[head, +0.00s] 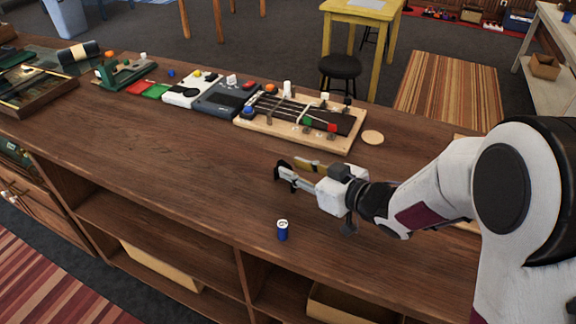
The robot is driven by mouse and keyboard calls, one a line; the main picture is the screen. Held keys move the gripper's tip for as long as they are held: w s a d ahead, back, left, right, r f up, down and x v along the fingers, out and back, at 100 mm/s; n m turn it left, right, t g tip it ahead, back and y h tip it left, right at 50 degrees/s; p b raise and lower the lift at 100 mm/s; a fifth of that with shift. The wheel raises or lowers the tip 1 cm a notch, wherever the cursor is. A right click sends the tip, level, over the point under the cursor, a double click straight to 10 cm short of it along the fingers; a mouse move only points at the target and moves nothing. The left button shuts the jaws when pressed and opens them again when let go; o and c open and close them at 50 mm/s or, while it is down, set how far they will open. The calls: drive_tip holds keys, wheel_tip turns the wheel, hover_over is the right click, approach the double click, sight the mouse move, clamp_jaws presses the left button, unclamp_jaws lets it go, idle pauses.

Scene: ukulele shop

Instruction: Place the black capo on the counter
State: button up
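My gripper (289,172) reaches left over the middle of the counter (200,150), with its fingers pointing left. Dark, curved shapes show at its fingertips. I cannot tell whether they are the finger pads or a black capo between them. A small dark rounded thing (348,229) shows just below the gripper's body, partly hidden, and I cannot tell what it is. No thing in view is clearly the black capo. The height of the gripper above the wooden top is hard to judge.
A blue cylinder with a white top (283,230) stands near the front edge, below the gripper. A fretboard on a wooden board (300,122) lies behind, with pedals (228,98), a round disc (372,137) and a glass-topped case (35,85). Bare counter lies left of the gripper.

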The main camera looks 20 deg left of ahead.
drive_tip(key=v, duration=0.7)
drive_tip(key=shift+d, duration=0.4)
drive_tip(key=shift+r, duration=0.2)
drive_tip(key=w+d+r+m+t+h, duration=0.2)
drive_tip(key=w+d+h, duration=0.1)
drive_tip(key=d, duration=0.3)
drive_tip(key=w+d+r+m+t+h, duration=0.2)
drive_tip(key=d+r, duration=0.1)
drive_tip(key=d, duration=0.3)
drive_tip(key=s+d+r+m+t+h, duration=0.1)
drive_tip(key=d+m+h, duration=0.15)
drive_tip(key=d, duration=0.35)
drive_tip(key=s+d+r+m+t+h, duration=0.1)
drive_tip(key=d+r+h, duration=0.1)
drive_tip(key=d+h, duration=0.35)
drive_tip(key=s+d+m+g+h, duration=0.15)
drive_tip(key=s+d+m, duration=0.25)
drive_tip(key=s+d, duration=0.6)
drive_tip(key=s+f+m+g+y, duration=0.1)
drive_tip(key=s+g, duration=0.3)
drive_tip(key=s, duration=1.1)
drive_tip(key=shift+s+f+m+g, duration=0.25)
drive_tip(key=shift+f+m+g, duration=0.1)
drive_tip(key=shift+f+m, duration=0.25)
